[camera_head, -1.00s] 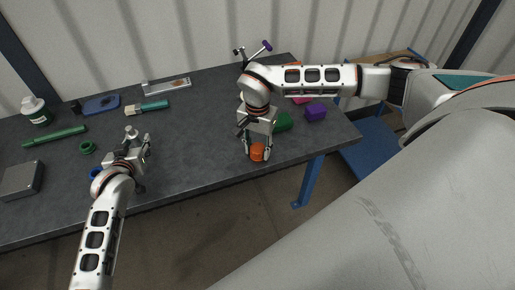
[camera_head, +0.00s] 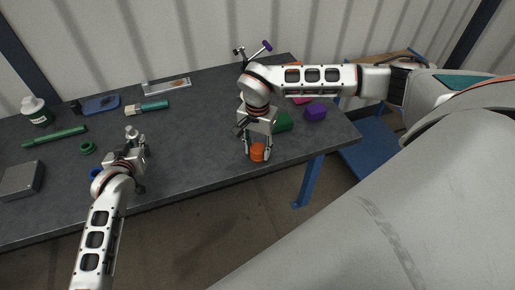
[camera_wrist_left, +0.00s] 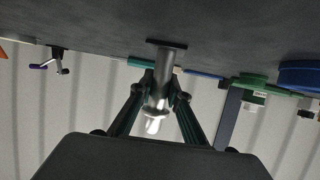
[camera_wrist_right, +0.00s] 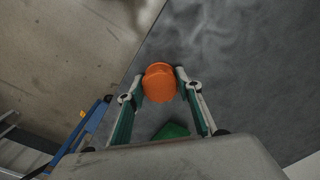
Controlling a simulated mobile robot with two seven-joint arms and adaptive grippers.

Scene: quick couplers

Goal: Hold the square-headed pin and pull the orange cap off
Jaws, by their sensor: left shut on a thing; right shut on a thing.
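The pin (camera_wrist_left: 160,85) shows in the left wrist view as a shiny metal cylinder with a flat, dark square head (camera_wrist_left: 166,43). My left gripper (camera_head: 139,146) is shut on its body, over the left part of the table; the fingers hide much of the pin in the head view. The orange cap (camera_head: 257,153) is at the table's front edge, between the fingertips of my right gripper (camera_head: 257,157), which is shut on it. The cap also shows in the right wrist view (camera_wrist_right: 159,83). Cap and pin are well apart.
A green block (camera_head: 283,122) and a purple block (camera_head: 316,112) lie close to my right gripper. A grey box (camera_head: 21,180), a green ring (camera_head: 87,148), a blue ring (camera_head: 96,173) and a green rod (camera_head: 54,136) lie around my left gripper. The table's front middle is clear.

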